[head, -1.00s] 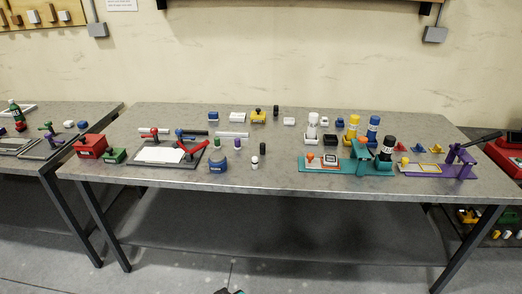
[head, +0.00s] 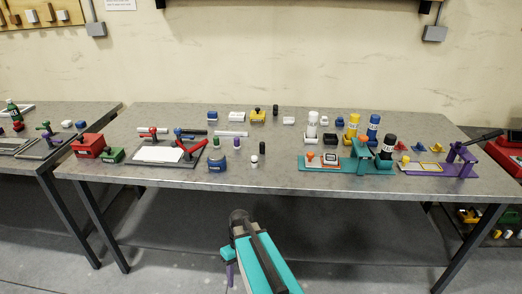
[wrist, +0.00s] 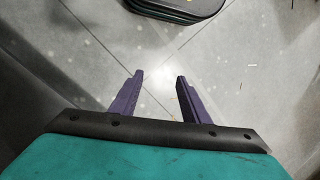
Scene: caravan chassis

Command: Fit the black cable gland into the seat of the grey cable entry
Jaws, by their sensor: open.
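My gripper (wrist: 157,76) is open and empty in the wrist view, its two purple fingers apart over bare floor tiles. In the head view my arm reaches in from the bottom, in front of the workbench and below its top, with a purple finger (head: 229,272) hanging down. I cannot single out the black cable gland for sure. Small black cylinders stand on the bench, one at the back (head: 276,110) and one nearer the middle (head: 262,147). The grey cable entry cannot be told apart at this size. My gripper is well away from all of these.
The grey workbench (head: 300,180) carries many small parts. The bench's front middle is clear. A second bench (head: 45,155) stands left.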

